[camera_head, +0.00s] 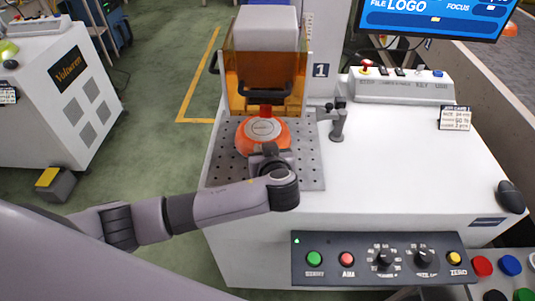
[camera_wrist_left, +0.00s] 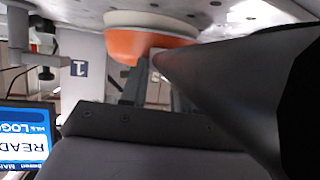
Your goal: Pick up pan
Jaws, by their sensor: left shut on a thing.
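The pan (camera_head: 263,134) is orange with a pale disc on top. It sits on the perforated metal plate (camera_head: 309,172) of the white machine, in front of the amber guard. My left gripper (camera_head: 269,156) reaches in from the left and is at the pan's near side, shut on it. The contact point is largely hidden by the gripper and wrist in the head view. In the left wrist view, which looks upside down, the pan's orange side and pale rim (camera_wrist_left: 150,42) show just beyond the fingers. My right gripper is not in view.
An amber guard (camera_head: 243,80) stands right behind the pan, and a small metal clamp (camera_head: 338,125) stands to its right. A button panel (camera_head: 380,259) is on the machine's front. A mouse (camera_head: 511,196) lies at the right. The white top right of the plate is mostly clear.

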